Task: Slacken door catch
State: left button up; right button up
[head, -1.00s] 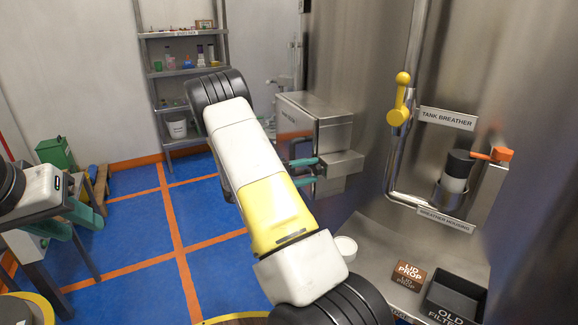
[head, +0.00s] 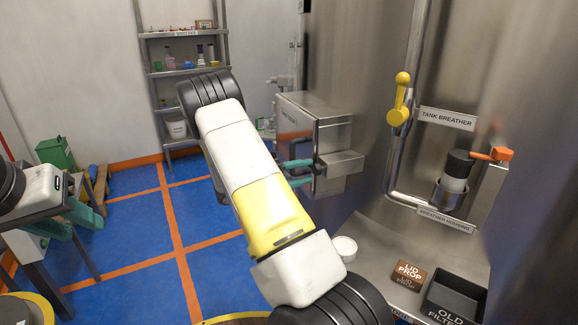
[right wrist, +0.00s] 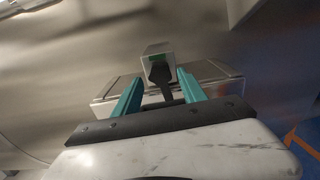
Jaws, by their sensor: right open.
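A metal box (head: 315,112) juts from the steel tank wall in the head view, with a smaller metal block (head: 341,164) low on its right side. My right gripper (head: 306,172) is at that block, its two teal fingers apart. In the right wrist view the open fingers (right wrist: 158,93) stand either side of a dark handle-like part (right wrist: 160,74) in front of a grey block with a green patch (right wrist: 160,56). This may be the door catch. I cannot tell whether the fingers touch it. My left gripper (head: 86,224) is at the far left, its teal fingers apart and empty.
A yellow-handled valve (head: 400,100) and a dark-topped breather (head: 456,172) are on the tank at right. Shelves (head: 185,72) stand behind. Blue floor (head: 130,240) is open at left.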

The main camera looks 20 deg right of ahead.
jog(key=shift+d, duration=0.1)
jog(key=shift+d, duration=0.9)
